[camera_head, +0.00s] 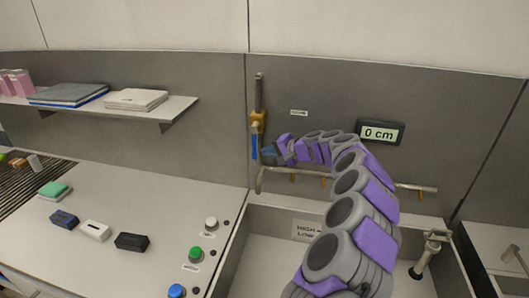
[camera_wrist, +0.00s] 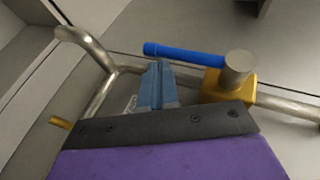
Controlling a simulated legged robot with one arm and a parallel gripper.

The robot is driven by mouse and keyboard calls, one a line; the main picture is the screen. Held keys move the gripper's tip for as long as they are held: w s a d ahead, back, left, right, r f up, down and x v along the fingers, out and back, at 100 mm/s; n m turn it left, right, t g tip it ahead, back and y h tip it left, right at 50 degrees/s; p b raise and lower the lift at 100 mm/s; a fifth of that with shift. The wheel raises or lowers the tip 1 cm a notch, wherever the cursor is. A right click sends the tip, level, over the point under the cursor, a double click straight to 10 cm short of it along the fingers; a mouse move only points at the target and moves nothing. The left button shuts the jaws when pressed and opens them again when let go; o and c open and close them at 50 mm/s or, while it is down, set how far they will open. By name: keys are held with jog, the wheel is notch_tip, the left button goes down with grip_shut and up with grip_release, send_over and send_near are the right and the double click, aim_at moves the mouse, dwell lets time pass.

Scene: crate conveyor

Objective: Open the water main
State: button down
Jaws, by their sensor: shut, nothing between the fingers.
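The water main valve is a brass body (camera_head: 257,121) on a vertical metal pipe on the back wall. Its blue lever handle (camera_head: 254,145) hangs down along the pipe. In the wrist view the brass body (camera_wrist: 229,86) has a grey round cap, and the blue handle (camera_wrist: 185,54) lies along the pipe just beyond my fingers. My gripper (camera_head: 268,152) is just right of the handle's lower part; it also shows in the wrist view (camera_wrist: 160,70), shut and empty. Whether the fingertips touch the handle cannot be told.
A horizontal pipe (camera_head: 412,187) with small brass outlets runs below my gripper over a basin (camera_head: 265,245). A display (camera_head: 380,132) reads 0 cm. A counter (camera_head: 130,205) with coloured buttons and small blocks lies left, below a shelf (camera_head: 177,107).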

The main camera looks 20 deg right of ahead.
jog(key=shift+s+d+r+p, duration=0.95)
jog(key=shift+s+d, duration=3)
jog(key=shift+s, duration=0.75)
jog(key=s+a+r+n+g+y, duration=0.1)
jog(key=s+a+r+n+g, duration=0.15)
jog(key=a, duration=0.65)
jog(key=s+a+r+n+g+y, duration=0.1)
jog(key=s+a+r+n, duration=0.2)
jog(key=a, duration=0.6)
jog(key=s+a+r+n+g, duration=0.2)
jog(key=s+a+n+g, duration=0.15)
jog(key=s+a, duration=0.75)
jog(key=s+a+f+n+g+h, duration=0.1)
jog(key=s+f+g+h, duration=0.1)
jog(key=s, duration=0.4)
jog(key=s+a+f+g+h, duration=0.1)
jog(key=s+a+f, duration=0.1)
jog(key=s, duration=0.4)
jog(key=s+d+f+g+h, duration=0.1)
jog(key=s+d+f+h, duration=0.2)
jog(key=s, duration=0.6)
jog(key=s+d+f+g+h, duration=0.1)
jog(key=s+d+f, duration=0.3)
jog(key=s, duration=0.6)
jog(key=shift+d+g+h, duration=0.4)
jog(key=shift+d+h, duration=0.3)
jog(key=shift+h, duration=0.2)
